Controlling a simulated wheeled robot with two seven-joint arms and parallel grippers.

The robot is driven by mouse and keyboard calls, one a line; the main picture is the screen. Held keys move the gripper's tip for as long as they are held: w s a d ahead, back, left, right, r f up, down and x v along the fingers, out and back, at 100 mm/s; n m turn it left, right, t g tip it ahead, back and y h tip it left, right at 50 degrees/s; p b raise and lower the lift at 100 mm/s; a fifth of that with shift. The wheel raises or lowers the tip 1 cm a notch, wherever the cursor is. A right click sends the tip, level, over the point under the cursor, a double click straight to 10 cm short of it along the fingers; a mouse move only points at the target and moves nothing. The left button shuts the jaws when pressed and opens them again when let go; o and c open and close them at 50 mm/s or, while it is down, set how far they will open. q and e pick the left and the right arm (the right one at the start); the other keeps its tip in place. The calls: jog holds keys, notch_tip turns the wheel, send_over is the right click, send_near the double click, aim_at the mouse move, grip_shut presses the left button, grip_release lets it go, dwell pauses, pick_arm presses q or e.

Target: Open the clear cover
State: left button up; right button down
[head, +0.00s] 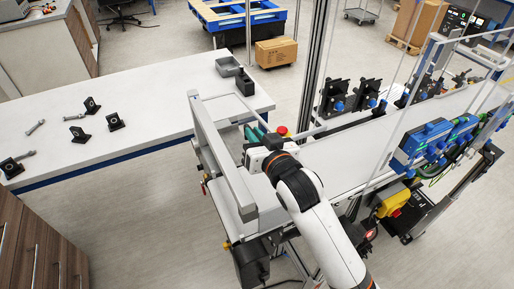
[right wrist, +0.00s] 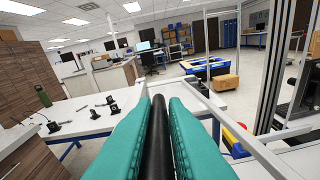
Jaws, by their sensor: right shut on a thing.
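My right gripper (head: 254,134) is at the near left end of the belt conveyor, beside a pale grey frame (head: 222,160). In the right wrist view its teal fingers are shut on a black round bar (right wrist: 157,135), which looks like a handle. In the head view my gripper and wrist hide this bar. The clear cover is hard to make out; thin pale edges and see-through panes rise over the conveyor, and I cannot tell how far it is open. My left gripper is not in view.
A white table (head: 150,115) with black brackets, bolts and a grey bin (head: 228,66) stands left. The white belt (head: 345,152) runs right, past blue units (head: 425,143) and black fixtures (head: 367,93). A red button (head: 282,131) is close to my gripper. A tall metal post (head: 316,65) stands behind.

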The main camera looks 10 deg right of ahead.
jog(key=w+a+r+g, duration=0.1)
jog(key=w+r+g, duration=0.1)
jog(key=r, duration=0.5)
jog(key=w+a+r+g+h, duration=0.1)
jog(key=w+r+g, duration=0.2)
jog(key=w+r, duration=0.2)
jog(key=shift+w+a+r+h, duration=0.25)
jog(key=shift+w+r+h, duration=0.05)
jog(key=shift+r, duration=0.75)
jog(key=c, duration=1.5)
grip_release()
jog(key=shift+a, duration=0.1)
jog(key=v, duration=1.2)
